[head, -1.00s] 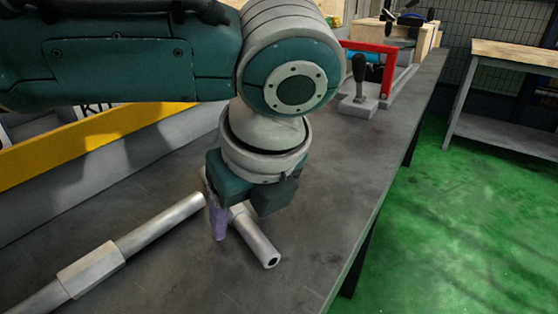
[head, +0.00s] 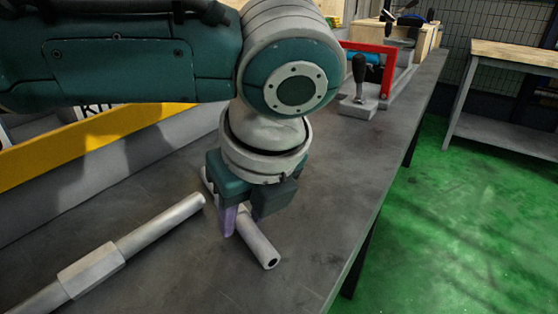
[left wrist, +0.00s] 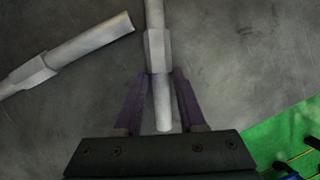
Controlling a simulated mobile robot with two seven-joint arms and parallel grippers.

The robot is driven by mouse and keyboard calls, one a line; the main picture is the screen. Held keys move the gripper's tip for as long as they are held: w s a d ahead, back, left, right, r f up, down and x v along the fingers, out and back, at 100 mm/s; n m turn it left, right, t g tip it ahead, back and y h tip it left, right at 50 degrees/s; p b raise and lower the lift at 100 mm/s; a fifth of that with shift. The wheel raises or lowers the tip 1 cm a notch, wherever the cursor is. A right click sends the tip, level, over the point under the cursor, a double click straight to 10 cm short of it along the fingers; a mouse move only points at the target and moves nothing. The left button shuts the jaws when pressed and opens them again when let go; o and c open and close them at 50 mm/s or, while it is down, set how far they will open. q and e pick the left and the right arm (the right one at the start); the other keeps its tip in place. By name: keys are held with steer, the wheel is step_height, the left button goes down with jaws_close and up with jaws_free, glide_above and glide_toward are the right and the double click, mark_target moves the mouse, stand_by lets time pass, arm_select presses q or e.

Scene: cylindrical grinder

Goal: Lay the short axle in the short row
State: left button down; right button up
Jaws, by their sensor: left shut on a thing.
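A short grey metal axle (head: 262,245) with a thicker block-shaped collar (left wrist: 158,52) lies on the dark workbench. My left gripper (left wrist: 162,76) points down over it, fingers shut on the axle at the collar's end. In the head view the left gripper (head: 240,222) covers the axle's middle. The axle's near end, with a dark bore, sticks out toward the bench front. A second, longer axle (head: 155,225) with a similar collar lies to the left, apart from the gripper, and runs out of the picture. I cannot make out the short row. My right gripper is out of view.
A grey bin or rack with a yellow edge (head: 95,138) stands along the bench's left side, partly behind my arm. A black-handled clamp (head: 359,90) and a red frame (head: 388,70) stand farther back. The bench's right part is clear up to its edge.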

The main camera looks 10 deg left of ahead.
arm_select(q)
steer(key=shift+r, duration=0.15)
stand_by(0.6)
step_height(320, 180, up, 20)
steer(key=p, duration=0.5)
step_height(320, 180, up, 10)
steer(key=n+g+p, duration=0.5)
steer(key=n+p, duration=0.5)
steer(key=n, duration=0.4)
glide_above(244, 220)
steer(key=s+a, duration=0.4)
steer(key=s+r+n+g+h+p, duration=0.1)
steer(key=r+n+p, duration=0.3)
steer(key=r+p, duration=1.1)
steer(key=s+a+r+n+g+h+p, duration=0.1)
steer(key=s+r+n+p, duration=0.3)
steer(key=r+p, duration=1)
steer(key=s+r+n+h+p, duration=0.1)
steer(key=s+r+n+p, duration=0.2)
steer(key=r+p, duration=1.2)
steer(key=shift+s+a+r+n+g+p, duration=0.15)
steer(key=shift+r+n+g+p, duration=0.2)
steer(key=shift+r+n, duration=0.35)
